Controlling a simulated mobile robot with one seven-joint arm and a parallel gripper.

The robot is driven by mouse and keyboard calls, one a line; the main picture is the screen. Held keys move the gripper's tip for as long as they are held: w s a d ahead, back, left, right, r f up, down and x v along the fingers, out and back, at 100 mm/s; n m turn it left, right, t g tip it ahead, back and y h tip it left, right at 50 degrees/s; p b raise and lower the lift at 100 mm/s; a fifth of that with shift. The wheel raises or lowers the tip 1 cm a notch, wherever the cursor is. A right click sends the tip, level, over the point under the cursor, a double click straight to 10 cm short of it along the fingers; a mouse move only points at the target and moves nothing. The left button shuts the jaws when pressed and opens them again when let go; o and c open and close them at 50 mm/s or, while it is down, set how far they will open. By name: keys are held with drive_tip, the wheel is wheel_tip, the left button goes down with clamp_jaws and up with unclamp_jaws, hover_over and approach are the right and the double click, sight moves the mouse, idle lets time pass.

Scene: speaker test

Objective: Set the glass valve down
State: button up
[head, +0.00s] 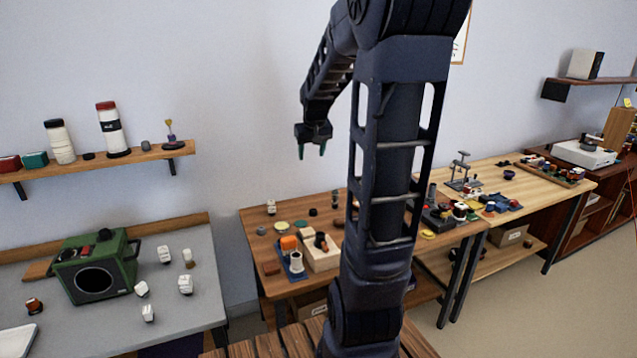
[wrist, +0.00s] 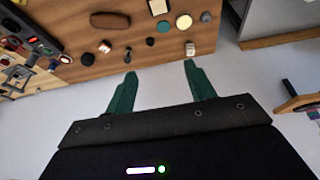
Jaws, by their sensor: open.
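My gripper (head: 312,150) is open and high in front of the wall, above the back of the brown table. In the wrist view, its two green fingers (wrist: 159,68) are spread, with only pale wall between them. No thing in either view can be surely told as the glass valve. A small white piece with dark marks (head: 271,207) stands near the brown table's back left corner. In the wrist view, this piece (wrist: 190,49) shows just beyond the right fingertip, apart from it.
A green box with a round opening (head: 95,268) and several small white pieces stand on the grey bench (head: 190,325). A wall shelf (head: 110,165) holds bottles.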

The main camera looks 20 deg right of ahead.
drive_tip(key=s+a+r, duration=0.1)
drive_tip(key=s+a, duration=0.3)
drive_tip(key=s, duration=0.8)
drive_tip(key=s+a, duration=0.4)
drive_tip(key=s, duration=0.9)
drive_tip(key=shift+r+n+y, duration=0.3)
drive_tip(key=shift+r+y, duration=0.1)
